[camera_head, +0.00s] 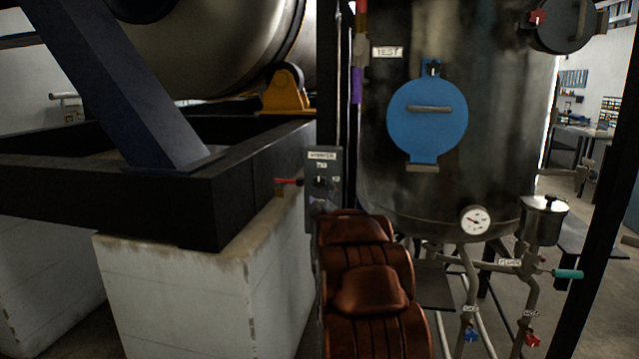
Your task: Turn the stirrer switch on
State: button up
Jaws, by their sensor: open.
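A grey switch box (325,168) stands upright near the middle of the head view, between the black frame and the large tank. A white label that seems to read "STIRRER" is at its top. A small dark switch knob (320,182) is on its face; its exact setting is too small to tell. My brown arm (365,290) rises from the bottom edge and covers the area just below and right of the box. I cannot make out my gripper's fingers; they seem hidden behind the arm links.
A red handle (288,181) sticks out left of the box. The black frame (212,205) rests on a pale block (180,295) at left. The tank (490,130) with a blue hatch (428,117), gauge (474,221) and valved pipes fills the right. A dark post crosses the far right.

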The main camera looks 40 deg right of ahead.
aim_at(320, 184)
jog(key=shift+w+d, duration=0.4)
jog(key=shift+w, duration=0.1)
jog(key=shift+p+x, duration=0.35)
jog(key=shift+x, duration=0.55)
jog(key=shift+p+x, duration=0.4)
jog(key=shift+x, duration=1.75)
jog(key=shift+r, duration=0.1)
jog(key=shift+c, duration=0.4)
jog(key=c, duration=1.1)
jog(key=shift+o, duration=0.2)
